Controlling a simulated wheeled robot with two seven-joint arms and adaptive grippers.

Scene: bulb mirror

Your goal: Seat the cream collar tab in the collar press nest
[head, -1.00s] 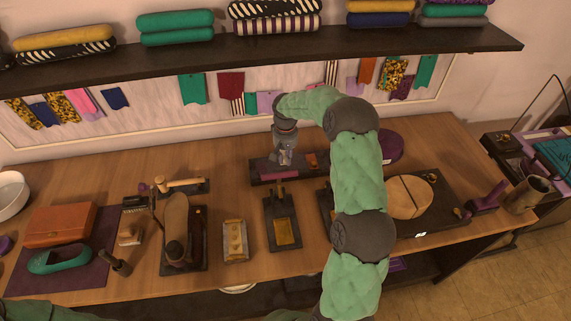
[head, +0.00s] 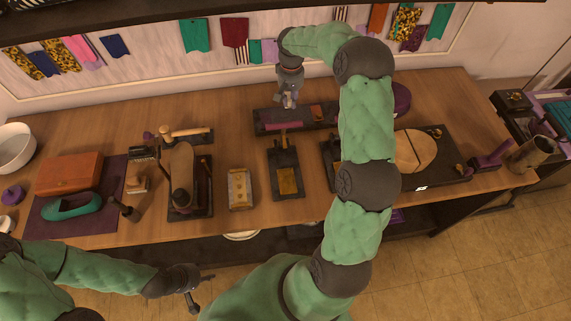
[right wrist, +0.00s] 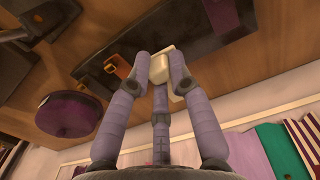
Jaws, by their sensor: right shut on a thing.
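My right gripper (head: 289,103) is shut on a small cream piece (right wrist: 160,68), which looks like the collar tab. The fingers cover part of it, and a paler flat edge shows behind it. The gripper is above the back edge of a long dark tray (head: 265,118); the same tray shows below the fingers in the right wrist view (right wrist: 215,45). A dark plate with a brass inset (head: 287,180) lies in front of the tray; I cannot tell whether it is the collar press nest. My left gripper (head: 200,290) is open and empty, off the front of the table.
The tray holds a purple strip (head: 283,127) and an orange piece (head: 317,113). A pale block (head: 240,188) and a shoe-form stand (head: 183,190) are left of the brass-inset plate. A round wooden board (head: 416,150) lies right of my right arm.

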